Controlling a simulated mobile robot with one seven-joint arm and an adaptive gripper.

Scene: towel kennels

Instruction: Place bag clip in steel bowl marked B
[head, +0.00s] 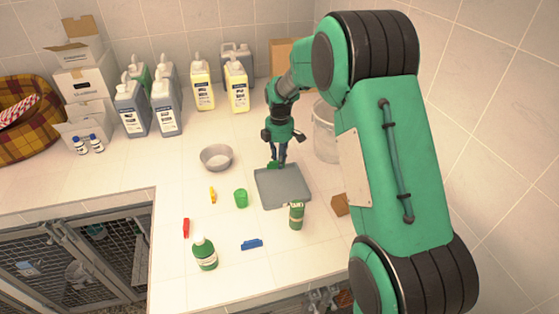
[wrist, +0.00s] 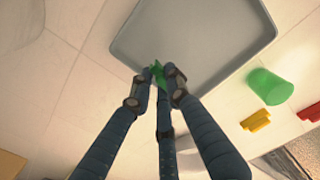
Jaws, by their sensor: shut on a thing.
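My gripper (head: 277,160) is shut on a small green clip (head: 271,166), just at the far edge of the grey tray (head: 283,203). In the wrist view the green clip (wrist: 159,75) sits between my fingertips (wrist: 161,80), by the tray (wrist: 135,45); I cannot tell whether it touches the tray. The fingers hide part of it. A round steel bowl (head: 216,157) stands on the counter to the left of my gripper, apart from it. No letter is readable on the bowl. Yellow (head: 212,194), red (head: 186,228) and blue (head: 252,244) clip-like pieces lie on the counter.
A green cup (head: 240,198) stands left of the tray, and a green can (head: 296,215) at its near edge. A green-and-white bottle (head: 204,252) stands nearer the front. A clear container (head: 326,130) is right of my gripper. Several jugs (head: 166,107) line the back.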

